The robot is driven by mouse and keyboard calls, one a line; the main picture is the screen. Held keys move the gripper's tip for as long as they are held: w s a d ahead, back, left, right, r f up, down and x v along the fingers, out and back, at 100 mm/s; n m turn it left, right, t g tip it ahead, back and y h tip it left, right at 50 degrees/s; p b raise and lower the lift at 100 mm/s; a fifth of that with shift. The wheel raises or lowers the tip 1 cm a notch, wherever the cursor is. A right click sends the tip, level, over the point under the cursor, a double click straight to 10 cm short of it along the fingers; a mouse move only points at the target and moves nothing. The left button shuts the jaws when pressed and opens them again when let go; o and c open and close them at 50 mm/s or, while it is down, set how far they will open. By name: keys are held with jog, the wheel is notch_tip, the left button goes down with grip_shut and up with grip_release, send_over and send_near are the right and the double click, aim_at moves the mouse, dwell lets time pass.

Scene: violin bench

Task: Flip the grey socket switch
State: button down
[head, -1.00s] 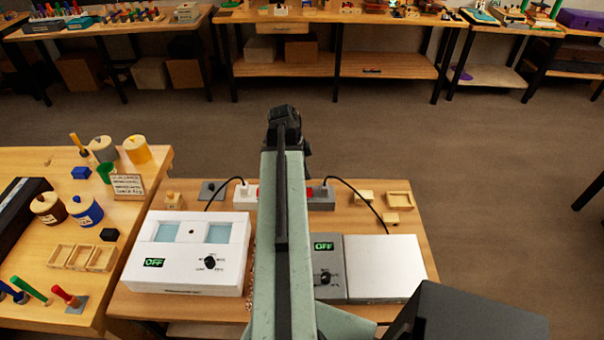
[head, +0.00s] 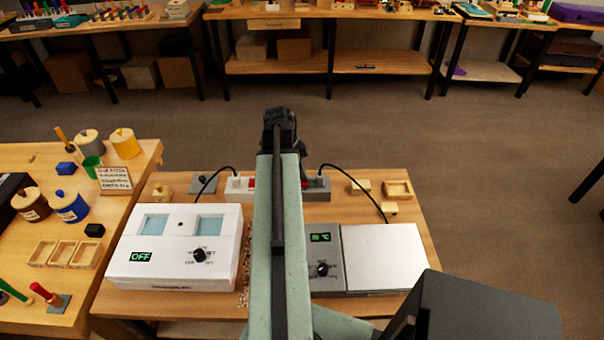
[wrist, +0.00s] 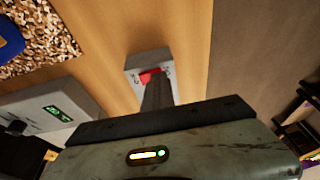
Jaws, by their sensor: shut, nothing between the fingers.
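The grey socket (head: 320,195) lies at the back of the bench, partly hidden by my arm in the head view. The wrist view shows the grey socket (wrist: 143,61) with its red switch (wrist: 149,76). My gripper (wrist: 155,84) is shut and empty, its fingertips right at the red switch. They overlap the switch in the picture; I cannot tell if they touch it. A grey hotplate unit (head: 325,262) has a lit green display ending in °C, and a black cable runs from the grey socket toward its plate.
A white socket (head: 238,183) with a red switch lies left of the grey one. A white device (head: 176,275) reading OFF stands front left. Small wooden blocks and a wooden tray (head: 398,190) lie to the right. A side table (head: 118,210) holds jars.

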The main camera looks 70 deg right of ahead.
jog(key=shift+a, duration=0.1)
jog(key=shift+s+a+r, duration=0.15)
jog(key=shift+s+a, duration=0.15)
jog(key=shift+a, duration=0.35)
jog(key=shift+p, duration=0.3)
jog(key=d+p+v, duration=0.3)
jog(key=p+v, duration=1)
jog(key=shift+r, duration=0.45)
